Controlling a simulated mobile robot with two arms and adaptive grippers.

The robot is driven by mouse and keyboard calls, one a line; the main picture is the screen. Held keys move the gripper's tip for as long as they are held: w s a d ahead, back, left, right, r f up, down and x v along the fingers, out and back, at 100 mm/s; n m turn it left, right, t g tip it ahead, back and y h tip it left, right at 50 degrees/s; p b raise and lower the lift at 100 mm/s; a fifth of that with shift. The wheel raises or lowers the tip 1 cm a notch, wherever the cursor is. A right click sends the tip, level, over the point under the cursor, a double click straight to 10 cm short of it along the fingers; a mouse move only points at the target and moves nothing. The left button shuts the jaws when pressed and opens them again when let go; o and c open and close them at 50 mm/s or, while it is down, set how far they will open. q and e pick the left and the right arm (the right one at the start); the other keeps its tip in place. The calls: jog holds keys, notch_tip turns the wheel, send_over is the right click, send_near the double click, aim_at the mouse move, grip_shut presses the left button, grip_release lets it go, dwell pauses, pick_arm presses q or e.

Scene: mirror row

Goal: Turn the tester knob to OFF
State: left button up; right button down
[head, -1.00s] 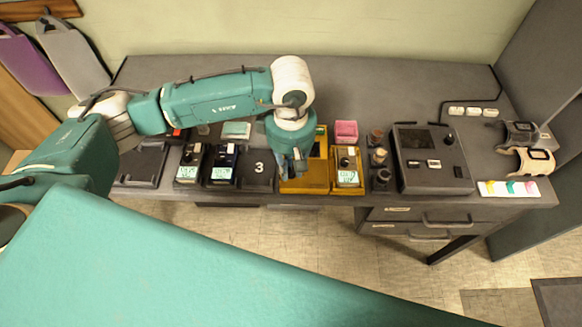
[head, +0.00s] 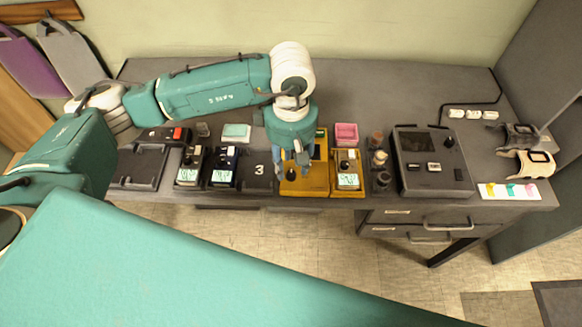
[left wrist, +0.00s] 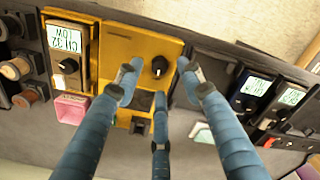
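A yellow box (head: 318,181) stands near the table's front edge, and the left wrist view shows its face (left wrist: 125,45) with a black knob (left wrist: 160,66). My left gripper (head: 291,172) hangs over this box. In the left wrist view its three blue fingers (left wrist: 158,86) are spread, with the knob between the two outer tips and apart from them. The gripper is empty. A grey console (head: 432,178) to the right has a screen and a black knob (head: 449,142). Knob markings are not readable. My right gripper is not in view.
A handheld unit (head: 348,170) with a lit display sits in a yellow bay right of the gripper. Two dark units (head: 222,168) stand at left, and a pink tray (head: 346,134) lies behind.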

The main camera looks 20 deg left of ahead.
aim_at(291, 174)
pick_arm(q)
notch_tip(291, 174, up, 9)
jog(key=shift+f, duration=0.15)
dwell(0.6)
